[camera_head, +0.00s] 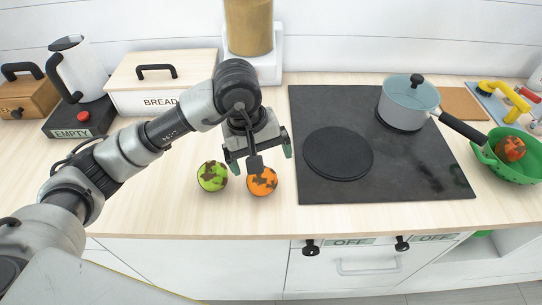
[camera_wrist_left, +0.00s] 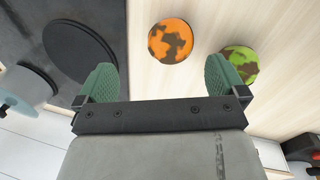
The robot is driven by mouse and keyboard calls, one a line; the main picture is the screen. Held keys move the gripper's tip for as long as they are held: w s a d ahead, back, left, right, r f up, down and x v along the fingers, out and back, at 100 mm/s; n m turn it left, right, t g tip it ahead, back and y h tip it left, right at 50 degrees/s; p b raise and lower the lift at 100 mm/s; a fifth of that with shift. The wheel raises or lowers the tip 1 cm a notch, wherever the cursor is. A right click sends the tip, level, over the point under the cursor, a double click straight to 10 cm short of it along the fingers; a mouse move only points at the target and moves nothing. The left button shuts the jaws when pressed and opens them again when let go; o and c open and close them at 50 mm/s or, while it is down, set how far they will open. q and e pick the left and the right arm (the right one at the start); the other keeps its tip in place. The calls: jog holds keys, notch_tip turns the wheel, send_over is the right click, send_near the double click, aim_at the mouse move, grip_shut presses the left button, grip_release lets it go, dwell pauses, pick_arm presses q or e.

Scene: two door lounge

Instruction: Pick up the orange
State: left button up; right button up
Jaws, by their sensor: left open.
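The orange (camera_head: 262,183) has a patchy orange and brown skin and lies on the wooden counter. It also shows in the left wrist view (camera_wrist_left: 171,42), beyond the gap between the fingers. A green and brown patchy fruit (camera_head: 212,177) lies just left of it in the head view and shows in the left wrist view (camera_wrist_left: 239,62), partly behind one finger. My left gripper (camera_head: 258,152) is open and empty, pointing down behind the orange, with its green fingers apart (camera_wrist_left: 158,82). I see no contact with the orange. My right gripper is not in view.
A black cooktop (camera_head: 420,179) lies right of the orange, with a lidded pot (camera_head: 407,103) at its back. A green colander (camera_head: 517,172) at the right holds a red patchy fruit (camera_head: 511,149). A bread box (camera_head: 130,76) and kettle (camera_head: 82,70) stand at the back left. The front-left counter is clear.

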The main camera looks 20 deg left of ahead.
aim_at(261, 176)
pick_arm(q)
jog(key=shift+w+a+f+y, duration=0.45)
jog(key=shift+y, duration=0.05)
jog(key=f, duration=0.1)
jog(key=s+f, duration=0.1)
jog(key=f+p, duration=0.1)
jog(key=shift+s+d, duration=0.15)
jog(key=shift+d, duration=0.1)
jog(key=shift+f, duration=0.4)
jog(key=shift+w+f, duration=0.3)
jog(key=shift+f, duration=0.05)
jog(key=f, duration=0.1)
jog(key=f+p, duration=0.2)
jog(key=shift+d+f, duration=0.25)
jog(key=shift+f, duration=0.35)
jog(key=shift+w+f, duration=0.1)
jog(key=shift+f, duration=0.1)
jog(key=shift+c, duration=1.1)
jog(key=c, duration=0.7)
jog(key=shift+c, duration=0.8)
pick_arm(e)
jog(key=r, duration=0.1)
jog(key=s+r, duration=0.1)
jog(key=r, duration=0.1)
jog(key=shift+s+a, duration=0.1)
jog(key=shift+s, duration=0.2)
pick_arm(q)
jog(key=shift+r, duration=0.1)
